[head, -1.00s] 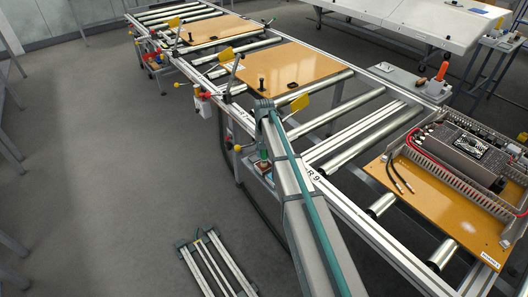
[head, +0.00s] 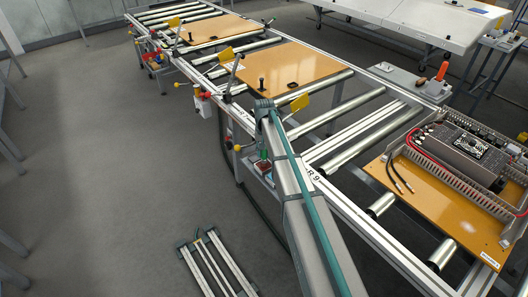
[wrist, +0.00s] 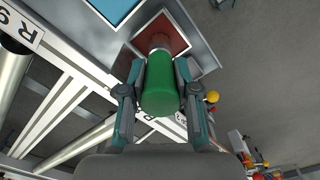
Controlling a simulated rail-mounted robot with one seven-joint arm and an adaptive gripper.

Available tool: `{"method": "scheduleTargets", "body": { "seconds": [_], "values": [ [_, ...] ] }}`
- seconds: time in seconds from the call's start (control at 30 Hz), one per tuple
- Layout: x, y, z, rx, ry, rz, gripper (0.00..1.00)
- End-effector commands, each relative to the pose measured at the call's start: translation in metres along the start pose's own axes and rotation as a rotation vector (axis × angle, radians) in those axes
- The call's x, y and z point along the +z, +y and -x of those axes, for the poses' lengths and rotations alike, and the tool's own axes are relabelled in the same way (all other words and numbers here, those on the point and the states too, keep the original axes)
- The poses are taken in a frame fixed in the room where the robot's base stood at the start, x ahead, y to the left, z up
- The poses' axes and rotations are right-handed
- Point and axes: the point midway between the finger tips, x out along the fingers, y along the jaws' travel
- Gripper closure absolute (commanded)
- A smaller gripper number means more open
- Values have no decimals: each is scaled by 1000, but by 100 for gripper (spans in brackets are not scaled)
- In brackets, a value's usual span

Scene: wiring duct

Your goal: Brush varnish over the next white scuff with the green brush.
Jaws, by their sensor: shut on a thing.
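My gripper (wrist: 158,74) is shut on the green brush (wrist: 160,92), with one finger on each side of the handle. The brush's brown head (wrist: 160,42) points into or over a square red-brown varnish tray (wrist: 177,33); I cannot tell whether it touches the varnish. In the head view the green brush (head: 264,154) shows small beside the conveyor's near rail, partly hidden by my arm. A pale white scuff (head: 467,227) shows on the orange board (head: 440,215) at the right, well away from my gripper.
A grey wiring duct with electronics (head: 455,150) stands on the same board, with two black cable ends (head: 398,178) beside it. Two more orange boards (head: 291,72) lie farther along the rollers. A clamp with a yellow flag (head: 299,103) stands near my arm.

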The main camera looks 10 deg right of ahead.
Motion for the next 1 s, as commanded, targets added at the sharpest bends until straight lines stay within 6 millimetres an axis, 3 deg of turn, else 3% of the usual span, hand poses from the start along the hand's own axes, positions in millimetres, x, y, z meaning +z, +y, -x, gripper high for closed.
{"method": "scheduleTargets", "body": {
  "seconds": [1.0],
  "values": [
    [0, 0, 69, 0, 2, 0, 100]
  ]
}}
